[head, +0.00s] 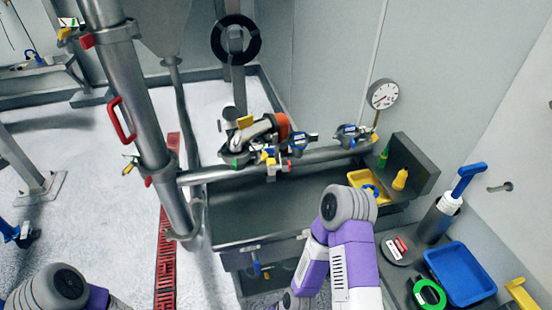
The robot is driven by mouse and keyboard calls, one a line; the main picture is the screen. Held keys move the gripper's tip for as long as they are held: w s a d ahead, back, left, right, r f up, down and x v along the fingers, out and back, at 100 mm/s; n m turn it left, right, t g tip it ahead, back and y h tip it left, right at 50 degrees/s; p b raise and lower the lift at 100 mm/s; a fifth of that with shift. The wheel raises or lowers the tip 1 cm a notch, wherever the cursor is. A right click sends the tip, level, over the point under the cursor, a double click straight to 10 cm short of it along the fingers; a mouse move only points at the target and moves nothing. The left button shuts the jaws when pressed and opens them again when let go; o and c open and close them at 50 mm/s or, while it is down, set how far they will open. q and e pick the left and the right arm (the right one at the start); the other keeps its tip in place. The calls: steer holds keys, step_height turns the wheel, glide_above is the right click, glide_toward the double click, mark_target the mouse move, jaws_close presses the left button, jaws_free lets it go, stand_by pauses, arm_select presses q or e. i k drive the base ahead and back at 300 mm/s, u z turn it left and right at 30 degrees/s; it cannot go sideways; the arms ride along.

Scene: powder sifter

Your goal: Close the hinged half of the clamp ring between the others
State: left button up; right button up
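A cluster of metal fittings (250,133) sits on the horizontal pipe in the middle of the head view, with an orange-red sleeve (283,127) and yellow, blue and green parts. The clamp ring is probably among these fittings, but its hinged half is too small and crowded to make out, and I cannot tell whether it is open or closed. Of my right arm, only purple and grey links show at the lower centre, apart from the fittings in the picture. Of my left arm, only a joint shows at the lower left corner. Neither gripper's fingers can be seen.
A steel trough (225,216) lies under the horizontal pipe (330,153). A thick slanted pipe (135,100) with a red handle (121,119) stands at left. A gauge (382,94) rises at right. A blue tray (460,273), a green tape roll (428,294) and a yellow tray (367,180) are at right.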

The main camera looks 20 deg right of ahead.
mark_target(276, 157)
steer(key=u, duration=0.3)
steer(key=k, duration=0.4)
steer(key=u, duration=1.15)
steer(key=i, duration=0.3)
steer(key=z, duration=0.9)
steer(key=i, duration=0.8)
steer(key=z, duration=0.9)
